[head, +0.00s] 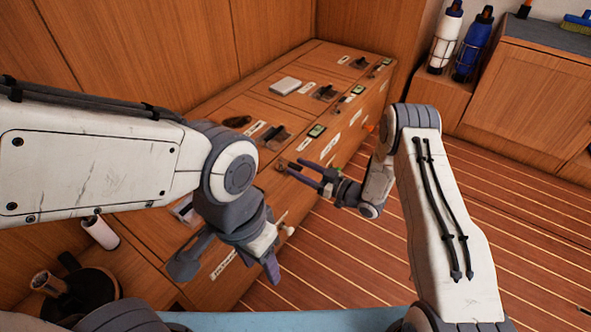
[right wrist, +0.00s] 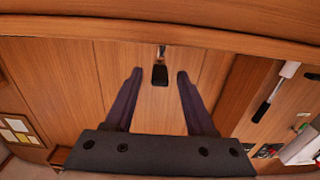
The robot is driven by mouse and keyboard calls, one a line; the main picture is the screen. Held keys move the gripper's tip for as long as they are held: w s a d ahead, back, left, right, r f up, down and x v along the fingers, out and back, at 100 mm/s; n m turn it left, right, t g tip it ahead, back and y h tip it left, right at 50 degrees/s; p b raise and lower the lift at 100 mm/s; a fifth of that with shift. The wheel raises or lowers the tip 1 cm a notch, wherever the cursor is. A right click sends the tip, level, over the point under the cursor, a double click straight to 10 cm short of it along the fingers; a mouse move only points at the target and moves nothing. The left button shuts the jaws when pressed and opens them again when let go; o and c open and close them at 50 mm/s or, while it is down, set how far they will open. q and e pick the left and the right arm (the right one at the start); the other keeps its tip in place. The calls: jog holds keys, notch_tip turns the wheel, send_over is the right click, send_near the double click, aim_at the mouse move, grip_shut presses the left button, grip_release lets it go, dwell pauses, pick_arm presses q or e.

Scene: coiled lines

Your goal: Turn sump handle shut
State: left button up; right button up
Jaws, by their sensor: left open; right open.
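My right gripper (head: 289,168) is open beside the front edge of the long wooden cabinet. The right wrist view shows its two fingers (right wrist: 158,76) spread, with a small black handle (right wrist: 160,75) on a metal stem in line with the gap between their tips. The fingers do not visibly touch it. Black handles on dark bases stand along the cabinet top, at the near (head: 274,138), middle (head: 325,93) and far (head: 360,63) positions. The labels are too small to read, so I cannot tell which handle is the sump one. My left gripper (head: 229,268) is open and empty at the near end.
The wooden cabinet top (head: 232,107) also carries a pale flat box (head: 285,85) and small green-screened devices (head: 317,130). Blue and white bottles (head: 473,45) stand in racks at the back right. The striped floor (head: 340,270) is clear. A white roll (head: 100,232) is at lower left.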

jog(key=shift+x, duration=0.95)
grip_shut()
jog(key=shift+d, duration=0.1)
dwell(0.6)
